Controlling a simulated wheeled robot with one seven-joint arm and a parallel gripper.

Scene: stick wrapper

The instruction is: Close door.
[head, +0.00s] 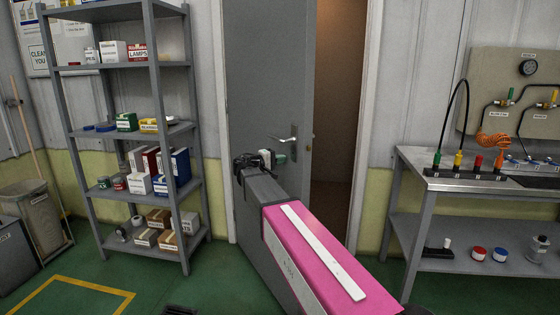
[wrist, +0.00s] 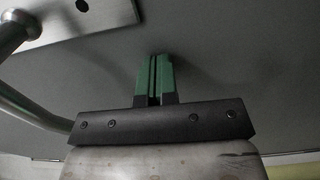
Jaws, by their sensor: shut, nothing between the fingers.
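The grey door (head: 265,85) stands partly open in the head view, with a gap between its right edge and the frame. The silver lever handle (head: 288,138) is near the door's right edge. My gripper (head: 279,157) is just below the handle, in front of the door. In the wrist view its green fingers (wrist: 155,78) are shut together with nothing between them and point at the grey door surface (wrist: 225,60). Whether the tips touch the door I cannot tell. The handle's plate (wrist: 85,18) and lever show at the upper left there.
The open doorway (head: 338,110) shows a brown space beyond. A grey shelf rack (head: 152,75) with boxes stands left of the door. A workbench (head: 432,178) with hoses stands to the right. Green floor (head: 225,285) is clear in front of the rack.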

